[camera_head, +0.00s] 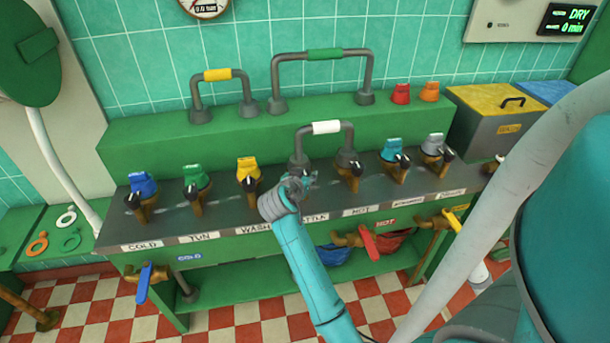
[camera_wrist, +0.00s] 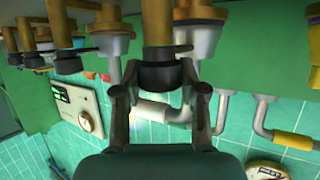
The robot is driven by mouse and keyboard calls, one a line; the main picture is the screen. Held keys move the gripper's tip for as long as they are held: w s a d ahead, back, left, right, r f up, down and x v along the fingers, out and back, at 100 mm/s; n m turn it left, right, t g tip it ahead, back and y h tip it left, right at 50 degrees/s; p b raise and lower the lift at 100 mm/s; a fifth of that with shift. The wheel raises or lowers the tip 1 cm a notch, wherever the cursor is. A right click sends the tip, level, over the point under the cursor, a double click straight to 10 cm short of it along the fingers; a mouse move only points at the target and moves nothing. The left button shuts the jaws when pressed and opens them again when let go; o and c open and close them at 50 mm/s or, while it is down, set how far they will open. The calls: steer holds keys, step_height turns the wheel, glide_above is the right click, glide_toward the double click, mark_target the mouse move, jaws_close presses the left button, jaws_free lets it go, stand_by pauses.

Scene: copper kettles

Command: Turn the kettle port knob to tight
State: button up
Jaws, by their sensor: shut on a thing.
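The kettle port knob shows in the wrist view as a dark round knob (camera_wrist: 160,76) on the end of a brass port body (camera_wrist: 158,24). My gripper (camera_wrist: 161,92) has one finger on each side of it and is shut on it. In the head view my gripper (camera_head: 300,184) is at the middle of the port row, above a label (camera_head: 314,217) whose visible letters end in "TTLE". There my gripper hides most of this port. I cannot read from either view how far the knob is turned.
Similar ports stand close on both sides, with a yellow-capped port (camera_head: 248,171) left and the HOT port (camera_head: 349,172) right. A white-sleeved grey pipe (camera_head: 326,128) arches just behind my gripper. A red-handled valve (camera_head: 369,243) sits below the bench edge.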

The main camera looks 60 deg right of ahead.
steer(key=shift+m+g, duration=0.6)
steer(key=shift+g, duration=0.1)
steer(key=shift+m+g, duration=0.3)
steer(key=shift+g, duration=0.1)
steer(key=o, duration=1.2)
steer(key=shift+c, duration=0.2)
steer(key=shift+a, duration=0.1)
steer(key=v, duration=1.1)
steer(key=shift+a, duration=0.4)
